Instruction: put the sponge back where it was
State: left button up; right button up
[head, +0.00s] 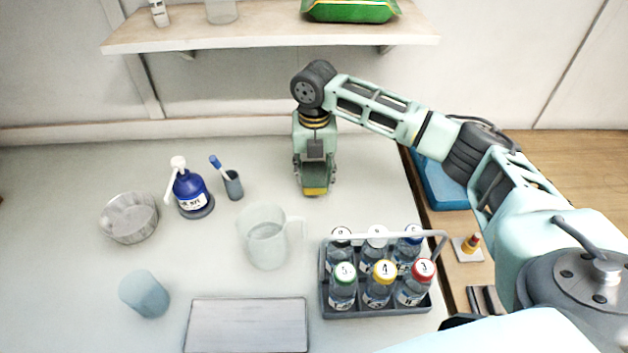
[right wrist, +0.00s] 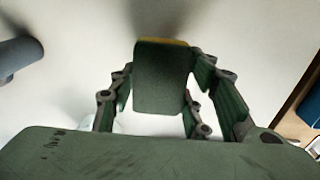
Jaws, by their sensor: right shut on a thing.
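The sponge (head: 315,190) has a yellow layer and a dark green layer. My right gripper (head: 315,180) points down and is shut on the sponge, over the back middle of the white table. In the right wrist view the sponge's dark green face (right wrist: 162,78) sits between the fingers of my right gripper (right wrist: 165,90), with a thin yellow edge at its far end. I cannot tell whether the sponge touches the table. My left gripper is not in view.
A bottle rack (head: 385,306) with several numbered bottles stands front right. A clear jug (head: 266,240), blue bottle (head: 190,190), small cup with a brush (head: 233,187), glass bowl (head: 130,218), blue cup (head: 146,295) and flat tray (head: 246,325) stand left. A shelf (head: 270,30) hangs behind.

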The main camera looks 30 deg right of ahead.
aim_at(314, 173)
notch_tip(314, 173, down, 3)
jog(key=shift+p, duration=0.6)
jog(key=shift+f, duration=0.55)
jog(key=o, duration=1.1)
jog(key=shift+f, duration=0.15)
jog(key=shift+o, duration=0.2)
notch_tip(314, 173, up, 12)
jog(key=b, duration=0.2)
jog(key=shift+r+b, duration=0.25)
jog(key=shift+b, duration=0.15)
jog(key=shift+f, duration=0.1)
